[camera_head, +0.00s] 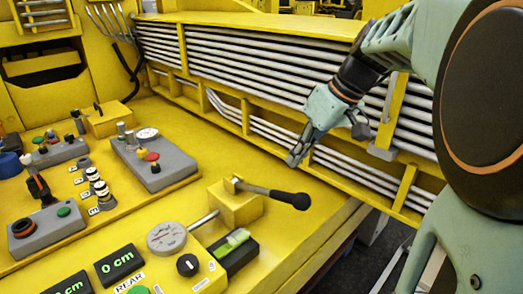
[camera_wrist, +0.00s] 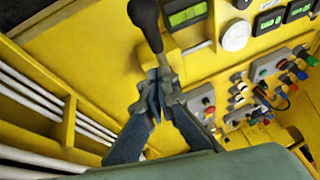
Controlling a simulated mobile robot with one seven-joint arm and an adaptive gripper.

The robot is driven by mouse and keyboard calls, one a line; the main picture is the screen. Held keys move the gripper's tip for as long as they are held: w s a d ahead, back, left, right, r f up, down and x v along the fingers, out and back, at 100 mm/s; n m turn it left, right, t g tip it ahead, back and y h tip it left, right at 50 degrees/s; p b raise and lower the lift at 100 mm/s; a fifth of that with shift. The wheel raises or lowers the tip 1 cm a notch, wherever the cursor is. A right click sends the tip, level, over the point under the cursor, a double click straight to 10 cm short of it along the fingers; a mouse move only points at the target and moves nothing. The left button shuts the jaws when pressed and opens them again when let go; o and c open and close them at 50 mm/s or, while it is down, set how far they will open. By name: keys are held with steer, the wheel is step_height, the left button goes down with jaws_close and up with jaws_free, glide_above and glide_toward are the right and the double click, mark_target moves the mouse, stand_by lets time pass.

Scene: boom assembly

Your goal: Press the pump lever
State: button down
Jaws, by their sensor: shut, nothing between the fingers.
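The pump lever (camera_head: 287,199) has a black grip on a grey arm, mounted on a yellow block (camera_head: 235,204) at the panel's front right. The grip points right, tilted slightly down. My gripper (camera_head: 296,160) is shut and empty. In the head view it appears just above the grip's end, with a visible gap. In the wrist view the black lever (camera_wrist: 146,18) runs from the top edge down to the closed fingertips (camera_wrist: 160,72). Whether they touch the lever cannot be told there.
A round gauge (camera_head: 166,237), a black knob (camera_head: 188,265) and a display reading 0 cm (camera_head: 120,265) lie left of the lever. Grey button boxes (camera_head: 153,163) stand farther left. Metal pipes (camera_head: 260,75) line the back. The yellow surface behind the lever is clear.

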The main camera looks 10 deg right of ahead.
mark_target(282, 192)
steer(key=f, duration=0.2)
steer(key=a+f, duration=0.1)
steer(key=f, duration=0.2)
steer(key=shift+s+f, duration=0.15)
steer(key=shift+f, duration=0.05)
steer(key=shift+s+f, duration=0.2)
steer(key=shift+f, duration=0.35)
